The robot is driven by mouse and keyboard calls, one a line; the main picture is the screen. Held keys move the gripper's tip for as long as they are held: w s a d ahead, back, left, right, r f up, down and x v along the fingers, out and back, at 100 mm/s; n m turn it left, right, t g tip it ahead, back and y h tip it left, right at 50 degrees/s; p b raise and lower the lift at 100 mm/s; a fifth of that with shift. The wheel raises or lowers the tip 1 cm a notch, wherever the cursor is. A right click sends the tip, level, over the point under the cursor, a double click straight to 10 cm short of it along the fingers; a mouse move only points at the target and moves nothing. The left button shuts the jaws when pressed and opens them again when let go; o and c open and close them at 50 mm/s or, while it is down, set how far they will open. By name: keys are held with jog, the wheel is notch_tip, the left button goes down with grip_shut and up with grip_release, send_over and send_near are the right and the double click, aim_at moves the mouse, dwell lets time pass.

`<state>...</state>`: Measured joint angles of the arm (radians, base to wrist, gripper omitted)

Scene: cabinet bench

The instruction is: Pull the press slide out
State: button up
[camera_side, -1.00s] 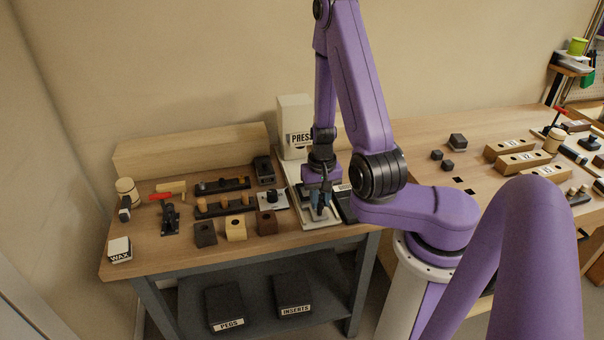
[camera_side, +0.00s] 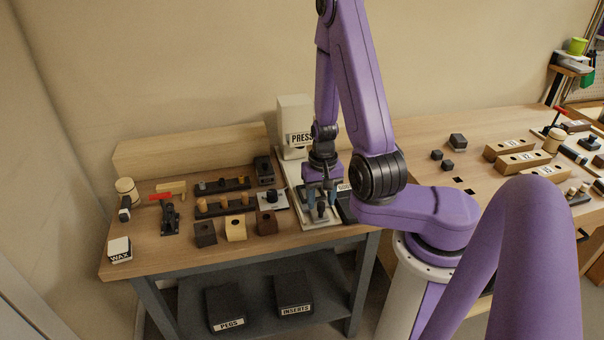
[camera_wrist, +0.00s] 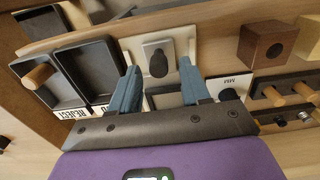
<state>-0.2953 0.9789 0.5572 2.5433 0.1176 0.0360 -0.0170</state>
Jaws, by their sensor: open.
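The press (camera_side: 294,118) is a cream upright housing labelled PRESS at the back of the left bench. Its pale base (camera_side: 307,223) runs forward toward the bench's front edge. A dark upright knob (camera_side: 321,211) stands near the base's front end, well clear of the housing. In the wrist view the knob (camera_wrist: 158,65) rises from a small light block, the press slide (camera_wrist: 147,47), on the white base. My gripper (camera_side: 320,198) is open above the slide, one finger on each side of the knob. My gripper (camera_wrist: 158,68) shows no clear contact with it.
Dark trays (camera_wrist: 92,66) sit beside the base, one labelled REJECT. A white plate with a dark knob (camera_side: 271,198) lies close to its left. Drilled blocks (camera_side: 235,228) and peg racks (camera_side: 225,204) stand farther left. Bare wood (camera_side: 180,258) lies along the front left.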

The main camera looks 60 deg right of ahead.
jog(key=shift+r, duration=2.95)
jog(key=w+a+r+n, duration=0.3)
jog(key=a+r+n, duration=0.4)
jog(key=a+n, duration=0.35)
jog(key=s+a+r+n, duration=0.2)
jog(key=s+n, duration=0.3)
jog(key=s, duration=0.3)
jog(key=s+a+r+n, duration=0.2)
jog(key=s+r+n, duration=0.1)
jog(key=s+n, duration=0.3)
jog(key=shift+s+a+r, duration=0.2)
jog(key=shift+s+r, duration=0.05)
jog(key=shift+s, duration=0.85)
